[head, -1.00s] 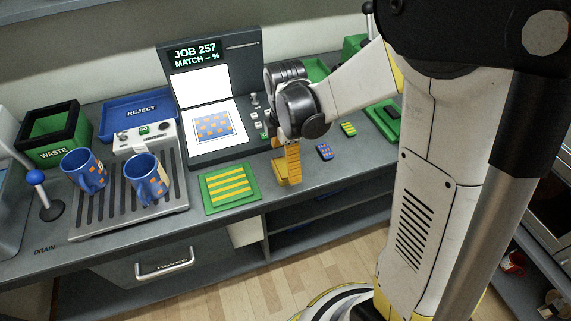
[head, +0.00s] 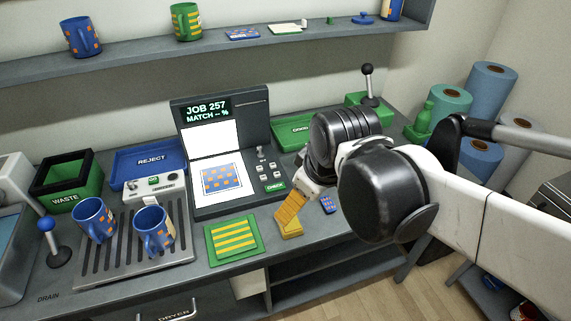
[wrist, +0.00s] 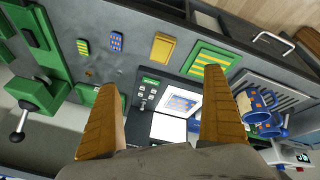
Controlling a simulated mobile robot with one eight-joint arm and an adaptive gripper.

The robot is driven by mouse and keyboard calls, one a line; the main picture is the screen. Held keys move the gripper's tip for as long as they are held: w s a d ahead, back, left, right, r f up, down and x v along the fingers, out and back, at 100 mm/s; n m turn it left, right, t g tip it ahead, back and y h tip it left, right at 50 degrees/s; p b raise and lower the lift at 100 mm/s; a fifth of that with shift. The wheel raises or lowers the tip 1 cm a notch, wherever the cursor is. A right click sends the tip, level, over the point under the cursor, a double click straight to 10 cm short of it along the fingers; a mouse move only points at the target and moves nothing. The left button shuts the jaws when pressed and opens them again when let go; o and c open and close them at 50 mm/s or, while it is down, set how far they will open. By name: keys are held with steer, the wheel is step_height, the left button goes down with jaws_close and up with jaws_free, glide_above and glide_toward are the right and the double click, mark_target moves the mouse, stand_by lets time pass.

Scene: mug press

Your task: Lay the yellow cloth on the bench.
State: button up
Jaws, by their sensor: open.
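The yellow cloth (head: 291,235) lies folded on the bench (head: 335,238), right of the green mat with yellow stripes and in front of the press. In the wrist view the cloth (wrist: 163,47) lies flat and whole on the grey top, clear of both fingers. My gripper (head: 289,212) hangs over the cloth in the head view, its orange fingers covering part of it. In the wrist view my gripper (wrist: 158,78) is open and empty, its two fingers wide apart.
The press (head: 225,150) stands behind. The striped mat (head: 233,239) is left of the cloth, a small blue patterned piece (head: 328,204) right of it. Two blue mugs (head: 154,230) stand on the drain rack (head: 178,250). A shelf (head: 290,48) with mugs runs above.

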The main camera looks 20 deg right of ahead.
steer(key=s+m, duration=0.1)
steer(key=m, duration=0.1)
steer(key=s+m+t, duration=0.1)
steer(key=m, duration=0.1)
steer(key=s+m+t, duration=0.1)
steer(key=shift+s+r+m, duration=0.25)
steer(key=shift+s+m, duration=0.05)
steer(key=shift+m, duration=0.1)
stand_by(0.7)
